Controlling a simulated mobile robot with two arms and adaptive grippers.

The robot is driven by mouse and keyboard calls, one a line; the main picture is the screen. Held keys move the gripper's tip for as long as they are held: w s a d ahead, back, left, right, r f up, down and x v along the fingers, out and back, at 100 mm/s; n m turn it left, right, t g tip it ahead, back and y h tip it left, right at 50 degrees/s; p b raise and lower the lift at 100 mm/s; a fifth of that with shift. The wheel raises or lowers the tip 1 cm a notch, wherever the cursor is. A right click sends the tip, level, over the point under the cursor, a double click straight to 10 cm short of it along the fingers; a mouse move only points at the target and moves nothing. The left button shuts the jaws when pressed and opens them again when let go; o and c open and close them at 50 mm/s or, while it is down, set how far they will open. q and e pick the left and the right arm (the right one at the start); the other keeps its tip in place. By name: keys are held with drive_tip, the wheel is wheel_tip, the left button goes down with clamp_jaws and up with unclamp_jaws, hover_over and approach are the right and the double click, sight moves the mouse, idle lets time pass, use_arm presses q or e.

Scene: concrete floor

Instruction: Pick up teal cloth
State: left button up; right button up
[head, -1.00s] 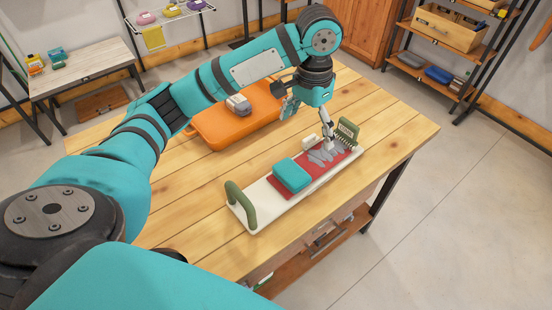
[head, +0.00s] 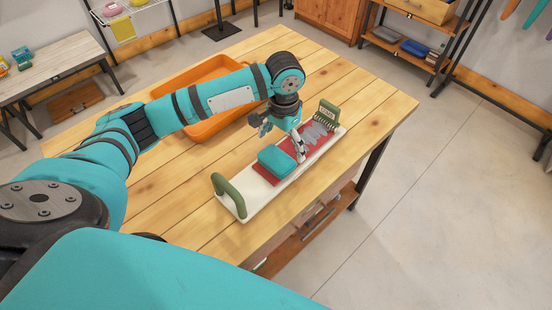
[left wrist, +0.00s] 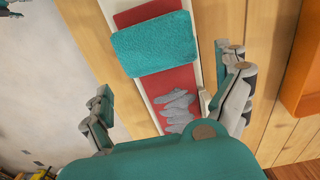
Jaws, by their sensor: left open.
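The teal cloth (head: 276,161) is a folded, thick pad on a red mat in a long white tray (head: 256,203) with green ends. In the left wrist view the cloth (left wrist: 155,43) lies across the red mat, ahead of my fingers. My left gripper (head: 298,150) points down beside the cloth's far right side, close to it; I cannot tell whether it touches. In the left wrist view the gripper (left wrist: 165,75) is open with nothing between its fingers. My right gripper is not in view.
Grey shapes (left wrist: 178,108) lie on the red mat beside the cloth. A green upright handle (head: 228,195) rises at the tray's near end and a green brush-like piece (head: 327,113) at the far end. An orange tray (head: 200,132) stands behind my arm. The table's right part is clear.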

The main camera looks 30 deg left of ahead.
sight(282, 153)
use_arm(q)
wheel_tip(282, 153, down, 5)
drive_tip(key=shift+r+p, duration=0.1)
drive_tip(key=shift+p, duration=0.45)
drive_tip(key=c, duration=0.8)
drive_tip(key=shift+o, duration=0.2)
